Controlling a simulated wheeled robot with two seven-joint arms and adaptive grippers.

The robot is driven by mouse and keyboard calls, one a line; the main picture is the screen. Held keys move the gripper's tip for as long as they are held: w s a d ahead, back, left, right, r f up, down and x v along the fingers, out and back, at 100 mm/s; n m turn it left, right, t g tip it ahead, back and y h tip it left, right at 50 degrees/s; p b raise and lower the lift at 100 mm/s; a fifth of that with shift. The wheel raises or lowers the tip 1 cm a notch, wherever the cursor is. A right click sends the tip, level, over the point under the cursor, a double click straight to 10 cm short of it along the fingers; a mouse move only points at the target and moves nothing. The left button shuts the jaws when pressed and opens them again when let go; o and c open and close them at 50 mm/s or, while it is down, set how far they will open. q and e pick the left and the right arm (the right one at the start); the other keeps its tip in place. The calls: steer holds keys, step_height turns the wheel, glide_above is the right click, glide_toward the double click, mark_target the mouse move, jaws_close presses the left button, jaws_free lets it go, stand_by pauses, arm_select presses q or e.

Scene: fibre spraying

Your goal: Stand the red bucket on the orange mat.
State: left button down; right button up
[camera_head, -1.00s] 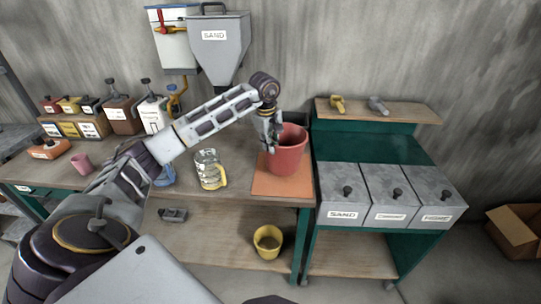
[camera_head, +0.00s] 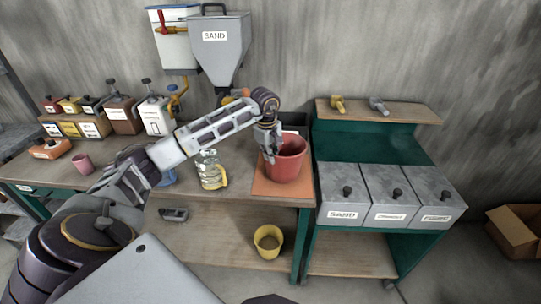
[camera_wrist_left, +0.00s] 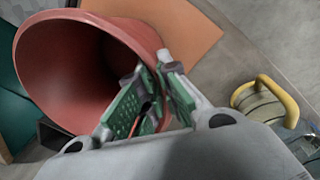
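The red bucket (camera_head: 284,163) is upright over the orange mat (camera_head: 262,186) on the workbench. Its bottom is at or very near the mat; I cannot tell whether it touches. My left gripper (camera_head: 270,155) is at the bucket's left side, pointing down. In the left wrist view the bucket (camera_wrist_left: 60,65) shows its open mouth, and the orange mat (camera_wrist_left: 185,28) shows beyond it. There the green-padded fingers (camera_wrist_left: 152,105) are on either side of the bucket's wall at the rim, shut on it. My right gripper is not in view.
Grey lidded bins (camera_head: 342,205) stand to the right. A dark box (camera_head: 296,121) is behind the bucket. A grey sand hopper (camera_head: 219,45) hangs above. A yellow bucket (camera_head: 268,241) is on the lower shelf.

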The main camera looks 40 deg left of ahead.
arm_select(q)
steer(key=c, duration=2.1)
jaws_free()
steer(key=o, duration=0.5)
steer(key=shift+c, duration=0.2)
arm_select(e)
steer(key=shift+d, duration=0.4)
arm_select(q)
steer(key=shift+r, duration=0.1)
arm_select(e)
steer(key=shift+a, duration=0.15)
